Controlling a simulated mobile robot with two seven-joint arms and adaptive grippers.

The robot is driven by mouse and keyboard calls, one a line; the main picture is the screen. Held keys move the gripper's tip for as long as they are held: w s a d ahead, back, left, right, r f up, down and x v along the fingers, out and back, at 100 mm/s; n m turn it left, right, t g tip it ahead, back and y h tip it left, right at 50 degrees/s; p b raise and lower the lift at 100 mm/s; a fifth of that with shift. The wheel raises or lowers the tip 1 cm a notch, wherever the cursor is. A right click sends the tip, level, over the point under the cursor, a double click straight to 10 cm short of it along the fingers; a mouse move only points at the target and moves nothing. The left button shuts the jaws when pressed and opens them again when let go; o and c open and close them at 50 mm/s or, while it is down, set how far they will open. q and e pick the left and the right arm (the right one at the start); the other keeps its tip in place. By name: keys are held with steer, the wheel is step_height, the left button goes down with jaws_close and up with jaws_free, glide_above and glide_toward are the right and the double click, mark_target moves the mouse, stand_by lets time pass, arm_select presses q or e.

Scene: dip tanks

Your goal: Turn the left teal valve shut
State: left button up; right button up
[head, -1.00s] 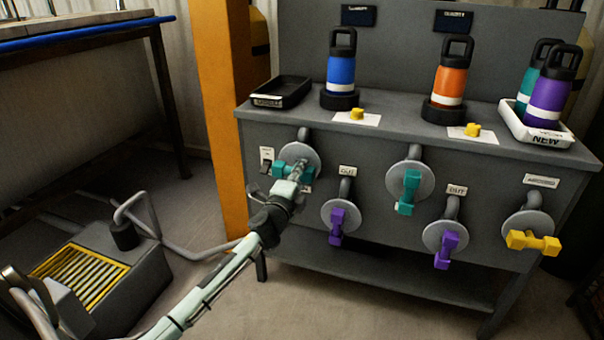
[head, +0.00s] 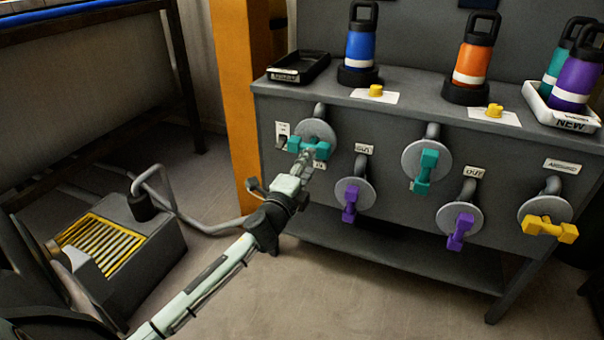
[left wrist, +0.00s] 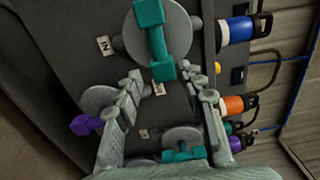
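The left teal valve (head: 318,150) is at the upper left of the grey panel, in front of a round grey flange (head: 316,130). Its handle lies roughly crosswise in the head view. In the left wrist view, which is turned sideways, the teal handle (left wrist: 156,40) shows ahead of the fingertips. My left gripper (head: 304,160) is just below and in front of the handle. In the left wrist view its two fingers (left wrist: 162,73) stand apart with nothing held between them. The handle's near end shows in the gap, and I cannot tell whether it touches. My right gripper is not in view.
A second teal valve (head: 426,172), two purple valves (head: 350,203) (head: 461,232) and a yellow valve (head: 550,229) are on the same panel. Bottles and a black tray (head: 298,66) stand above. An orange post (head: 238,90) rises at left. A grey pedal box (head: 150,255) is on the floor.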

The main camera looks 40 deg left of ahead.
arm_select(q)
steer(key=shift+v, duration=2.2)
steer(key=shift+f, duration=0.1)
steer(key=s+d+f+n+g+p, duration=0.25)
steer(key=s+f+n+g, duration=0.7)
steer(key=s+f, duration=0.55)
steer(key=s+d+f+n+g+h, duration=0.2)
steer(key=s+d+f+n+g, duration=0.2)
steer(key=s+d+f, duration=0.4)
steer(key=s+f+g, duration=0.1)
steer(key=s, duration=0.2)
steer(key=shift+d+f+h, duration=0.15)
steer(key=shift+f+h, duration=0.15)
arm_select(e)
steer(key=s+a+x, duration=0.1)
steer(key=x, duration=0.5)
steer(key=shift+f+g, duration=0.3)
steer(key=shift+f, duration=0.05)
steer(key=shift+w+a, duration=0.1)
